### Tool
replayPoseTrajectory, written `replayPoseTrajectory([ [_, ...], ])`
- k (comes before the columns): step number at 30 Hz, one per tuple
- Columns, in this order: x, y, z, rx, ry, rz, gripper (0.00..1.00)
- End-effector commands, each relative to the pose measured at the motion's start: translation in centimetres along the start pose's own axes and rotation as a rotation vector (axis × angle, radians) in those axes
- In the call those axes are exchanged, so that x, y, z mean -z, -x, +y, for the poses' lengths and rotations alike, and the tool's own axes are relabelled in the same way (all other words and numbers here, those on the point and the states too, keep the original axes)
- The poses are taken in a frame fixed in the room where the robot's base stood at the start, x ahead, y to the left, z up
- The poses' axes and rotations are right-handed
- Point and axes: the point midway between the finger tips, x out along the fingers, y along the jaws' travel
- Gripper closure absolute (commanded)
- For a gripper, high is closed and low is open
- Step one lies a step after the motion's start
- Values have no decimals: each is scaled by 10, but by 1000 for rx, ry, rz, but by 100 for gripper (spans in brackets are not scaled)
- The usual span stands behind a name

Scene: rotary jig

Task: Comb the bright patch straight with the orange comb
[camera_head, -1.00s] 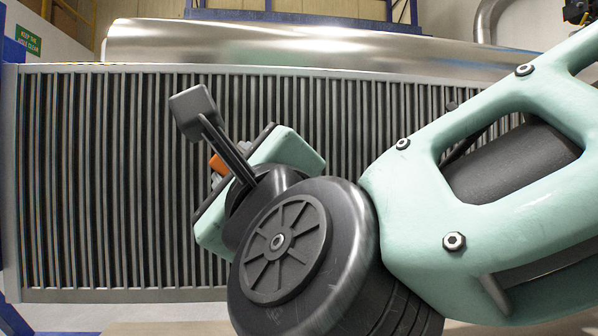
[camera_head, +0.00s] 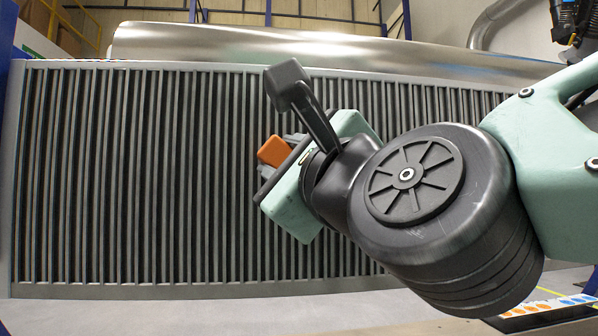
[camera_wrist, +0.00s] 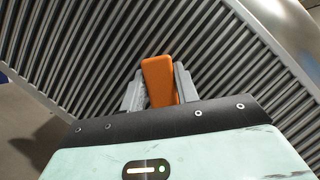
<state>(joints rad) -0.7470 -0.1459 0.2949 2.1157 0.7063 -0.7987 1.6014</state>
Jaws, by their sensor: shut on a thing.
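An orange comb (camera_wrist: 160,80) is held between the two grey fingers of my gripper (camera_wrist: 158,92) in the wrist view. In the head view the comb (camera_head: 273,151) shows as a small orange block at the tip of my gripper (camera_head: 285,150), in front of the ribbed panel (camera_head: 150,190). Only the comb's body shows; its teeth are hidden. I cannot tell whether it touches the ribs. No single bright patch stands out clearly on the ribs; some at the left look slightly wavy.
A shiny metal cover (camera_head: 300,45) runs along the panel's top. A pale frame borders the panel. At the lower right is a tray with blue and orange pieces (camera_head: 560,306). The panel's left part is unobstructed.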

Motion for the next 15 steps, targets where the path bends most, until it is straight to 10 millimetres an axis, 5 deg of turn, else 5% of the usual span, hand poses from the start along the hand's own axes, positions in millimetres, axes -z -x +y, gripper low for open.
replayPoseTrajectory([
  [15, 27, 9, -20, 9, -1, 10, 88],
])
